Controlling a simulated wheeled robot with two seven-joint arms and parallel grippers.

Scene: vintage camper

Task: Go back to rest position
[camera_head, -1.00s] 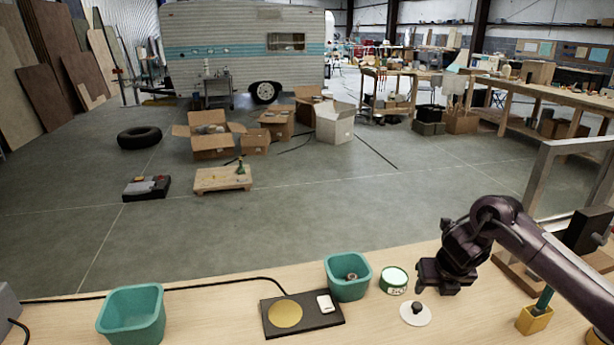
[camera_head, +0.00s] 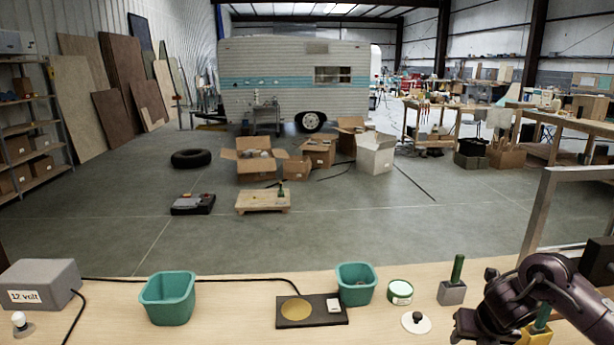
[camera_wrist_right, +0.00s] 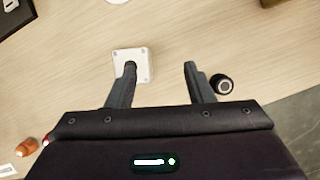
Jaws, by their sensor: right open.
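My right gripper (camera_head: 468,328) is low at the right of the head view, over the front part of the wooden table, its arm coming in from the right. A pale square block (camera_wrist_right: 132,66) shows beyond the left finger, and a dark round object (camera_wrist_right: 222,84) lies beside the right finger. In the head view a grey block with a green handle upright in it (camera_head: 453,290) stands behind the gripper. My left gripper is not in view.
On the table (camera_head: 235,322) stand teal bins (camera_head: 168,299) (camera_head: 356,285), a black board with a gold disc (camera_head: 311,310), a green-white tin (camera_head: 400,291), a white disc with black knob (camera_head: 416,322) and a 12 volt box (camera_head: 42,285). A metal frame (camera_head: 540,210) rises at right.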

